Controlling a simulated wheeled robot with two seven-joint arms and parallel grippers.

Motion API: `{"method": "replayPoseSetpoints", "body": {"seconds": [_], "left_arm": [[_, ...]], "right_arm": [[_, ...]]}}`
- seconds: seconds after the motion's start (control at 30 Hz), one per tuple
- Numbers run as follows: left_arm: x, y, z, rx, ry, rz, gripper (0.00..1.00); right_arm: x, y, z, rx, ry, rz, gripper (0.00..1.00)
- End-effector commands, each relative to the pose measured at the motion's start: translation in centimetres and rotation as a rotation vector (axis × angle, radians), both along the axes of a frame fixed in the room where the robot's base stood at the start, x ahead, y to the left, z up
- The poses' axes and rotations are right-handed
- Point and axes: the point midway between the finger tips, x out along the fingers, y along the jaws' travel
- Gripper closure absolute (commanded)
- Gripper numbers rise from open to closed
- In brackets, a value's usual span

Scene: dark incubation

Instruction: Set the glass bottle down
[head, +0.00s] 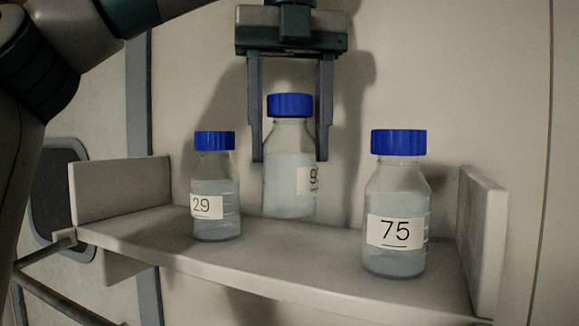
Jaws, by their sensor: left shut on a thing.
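My left gripper (290,159) points down and is shut on the middle glass bottle (288,190), with one finger on each side of it. This bottle has a blue cap, clear sides and pale liquid, and it is upright. My right gripper is not in view.
A bottle labelled 29 (214,185) stands to the left, and a nearer bottle labelled 75 (396,200) stands to the right. The shelf has raised end walls at left (120,190) and right (483,240). Bare shelf lies in front of the middle bottle.

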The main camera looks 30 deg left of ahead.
Motion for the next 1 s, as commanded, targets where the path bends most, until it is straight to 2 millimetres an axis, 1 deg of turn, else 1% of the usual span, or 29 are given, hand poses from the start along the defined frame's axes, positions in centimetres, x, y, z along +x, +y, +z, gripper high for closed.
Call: {"method": "replayPoseSetpoints", "body": {"seconds": [0.27, 0.37, 0.7, 0.8, 1.0], "left_arm": [[0.0, 0.0, -0.1, -0.001, -0.001, -0.001, 0.85], [0.0, 0.0, -0.6, 0.0, 0.0, -0.002, 0.85], [0.0, 0.0, -3.5, -0.001, 0.0, -0.002, 0.85], [-0.1, 0.0, -3.8, -0.002, -0.003, 0.0, 0.85], [-0.1, 0.0, -3.9, -0.001, -0.003, 0.001, 0.85]], "right_arm": [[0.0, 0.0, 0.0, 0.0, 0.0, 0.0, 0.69], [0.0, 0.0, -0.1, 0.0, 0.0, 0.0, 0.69], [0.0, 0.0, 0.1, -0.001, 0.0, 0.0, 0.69], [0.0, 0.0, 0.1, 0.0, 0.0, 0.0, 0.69], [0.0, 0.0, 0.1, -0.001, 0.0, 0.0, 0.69]]}}
